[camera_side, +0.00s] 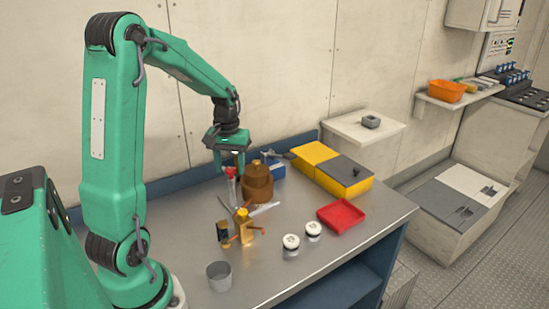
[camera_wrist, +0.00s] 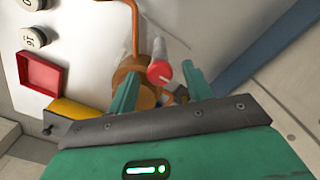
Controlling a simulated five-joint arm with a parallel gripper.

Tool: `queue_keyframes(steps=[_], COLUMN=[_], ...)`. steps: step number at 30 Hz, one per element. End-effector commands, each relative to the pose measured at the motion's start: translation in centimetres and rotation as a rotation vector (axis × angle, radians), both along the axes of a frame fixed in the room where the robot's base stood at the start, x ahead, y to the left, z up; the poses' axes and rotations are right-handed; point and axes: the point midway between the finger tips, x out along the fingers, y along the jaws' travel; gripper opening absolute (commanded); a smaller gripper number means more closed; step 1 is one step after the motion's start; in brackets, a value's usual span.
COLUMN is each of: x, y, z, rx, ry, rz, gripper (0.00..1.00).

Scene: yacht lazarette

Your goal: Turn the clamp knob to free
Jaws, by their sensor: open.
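A red-ended knob (camera_side: 232,171) on a pale grey stem stands at the back of the metal bench, beside a brown rounded body (camera_side: 257,186). I cannot tell for sure that it is the clamp knob. My gripper (camera_side: 231,170) is open and points down over the red end. In the wrist view my gripper (camera_wrist: 160,84) has one finger on each side of the red end. Contact cannot be seen.
A brass fitting with orange arms (camera_side: 243,227) stands in front. A grey cup (camera_side: 219,277), two white round-topped pieces (camera_side: 291,243) and a red tray (camera_side: 341,215) lie nearer the front and right. A yellow box (camera_side: 314,155) stands behind right.

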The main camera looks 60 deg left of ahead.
Motion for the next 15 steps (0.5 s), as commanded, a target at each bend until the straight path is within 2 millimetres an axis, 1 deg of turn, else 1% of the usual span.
queue_keyframes(steps=[5, 8, 11, 15], x=[0.0, 0.0, 0.1, 0.1], y=[0.0, 0.0, 0.0, 0.0], z=[0.1, 0.5, 1.3, 2.9], rx=[0.001, 0.001, 0.001, 0.001], ry=[-0.001, -0.001, -0.003, -0.003], rz=[-0.001, -0.001, -0.001, -0.001], gripper=[0.5, 0.5, 0.5, 0.5])
